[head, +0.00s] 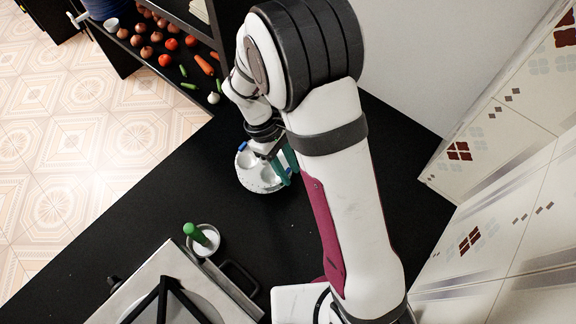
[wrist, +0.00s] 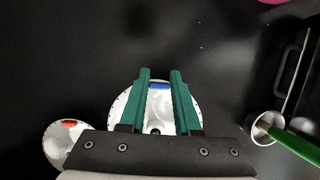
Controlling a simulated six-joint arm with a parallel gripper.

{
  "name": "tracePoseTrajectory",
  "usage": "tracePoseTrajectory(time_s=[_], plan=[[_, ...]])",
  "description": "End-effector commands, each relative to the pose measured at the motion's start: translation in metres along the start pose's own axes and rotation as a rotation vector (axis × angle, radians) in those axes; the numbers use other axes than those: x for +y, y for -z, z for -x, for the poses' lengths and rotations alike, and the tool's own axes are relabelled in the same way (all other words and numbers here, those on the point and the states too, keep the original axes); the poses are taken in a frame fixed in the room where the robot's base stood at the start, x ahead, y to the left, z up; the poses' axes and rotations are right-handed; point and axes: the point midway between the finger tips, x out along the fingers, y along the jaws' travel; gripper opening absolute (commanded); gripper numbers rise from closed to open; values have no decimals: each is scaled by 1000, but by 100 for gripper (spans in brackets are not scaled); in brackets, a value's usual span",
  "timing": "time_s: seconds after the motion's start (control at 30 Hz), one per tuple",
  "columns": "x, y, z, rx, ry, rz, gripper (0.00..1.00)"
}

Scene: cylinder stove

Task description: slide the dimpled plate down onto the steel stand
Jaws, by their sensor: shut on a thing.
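The dimpled plate (head: 246,177) is a pale round plate with shallow cups, low over the black counter in the head view. It has a blue mark near its edge. My gripper (head: 287,165) has green fingers and is shut on the plate at its middle. In the wrist view, the two fingers of my gripper (wrist: 160,75) reach across a white disc (wrist: 124,103) with a blue patch (wrist: 158,86). A smaller-looking white disc with a red patch (wrist: 68,124) lies at the lower left. I cannot make out the steel stand; my arm and gripper cover part of this area.
A small pale cup (head: 208,250) with a green-handled tool (head: 194,233) stands beside the steel stove (head: 165,262). Vegetables (head: 171,44) lie on the shelf at the upper left. A tiled wall (head: 500,190) bounds the right.

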Motion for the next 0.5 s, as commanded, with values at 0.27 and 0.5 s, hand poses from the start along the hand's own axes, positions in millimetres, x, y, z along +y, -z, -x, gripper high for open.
tracePoseTrajectory(time_s=[0.27,0.5], plan=[[0,1,-3,0,0,0,33],[0,1,-3,0,0,0,66]])
